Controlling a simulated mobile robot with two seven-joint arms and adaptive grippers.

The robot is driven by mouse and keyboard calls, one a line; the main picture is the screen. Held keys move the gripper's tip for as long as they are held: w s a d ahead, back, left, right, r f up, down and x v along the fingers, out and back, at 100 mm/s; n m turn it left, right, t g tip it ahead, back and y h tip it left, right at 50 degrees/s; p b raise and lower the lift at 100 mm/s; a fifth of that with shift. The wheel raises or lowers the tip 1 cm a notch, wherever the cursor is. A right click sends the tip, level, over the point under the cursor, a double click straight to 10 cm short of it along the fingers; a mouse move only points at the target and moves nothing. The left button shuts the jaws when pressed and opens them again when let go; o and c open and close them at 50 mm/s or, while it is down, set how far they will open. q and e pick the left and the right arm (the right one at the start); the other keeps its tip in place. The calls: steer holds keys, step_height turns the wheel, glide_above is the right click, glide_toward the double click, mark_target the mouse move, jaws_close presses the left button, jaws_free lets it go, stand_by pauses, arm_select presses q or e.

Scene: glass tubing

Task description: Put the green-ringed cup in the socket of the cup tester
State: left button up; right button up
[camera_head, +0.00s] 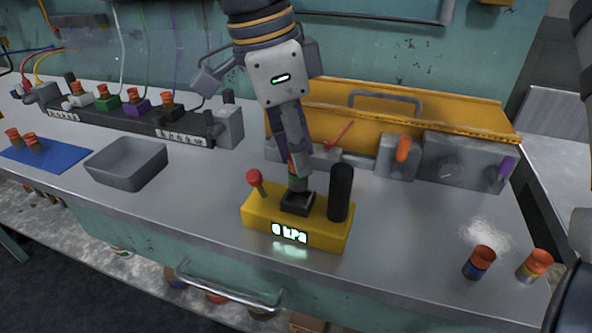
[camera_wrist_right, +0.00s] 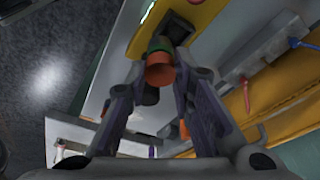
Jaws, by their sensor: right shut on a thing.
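The yellow cup tester (camera_head: 262,224) stands on the bench, with a black square socket (camera_head: 297,204), a red knob, a black cylinder and a display reading "0 kPa". My right gripper (camera_head: 296,180) comes down from above, right over the socket. It is shut on the green-ringed cup (camera_head: 291,168), mostly hidden by the fingers. In the right wrist view, the cup's orange end (camera_wrist_right: 160,72) and green ring show between the fingers, beside the dark socket (camera_wrist_right: 179,28). I cannot tell whether the cup touches the socket. My left gripper is not in view.
Two orange-topped cups, one blue-ringed (camera_head: 479,262) and one yellow-ringed (camera_head: 535,266), stand at the front right. A grey tray (camera_head: 126,163) and a blue mat (camera_head: 62,157) with orange cups lie left. Grey control boxes and an orange case (camera_head: 440,116) stand behind.

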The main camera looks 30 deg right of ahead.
steer(key=f, duration=0.1)
steer(key=w+f, duration=0.1)
steer(key=f, duration=0.1)
steer(key=d+f, duration=0.1)
steer(key=f, duration=0.1)
steer(key=shift+w, duration=0.35)
steer(key=shift+f, duration=0.1)
steer(key=shift+f, duration=0.1)
steer(key=o, duration=0.9)
steer(key=v, duration=1.2)
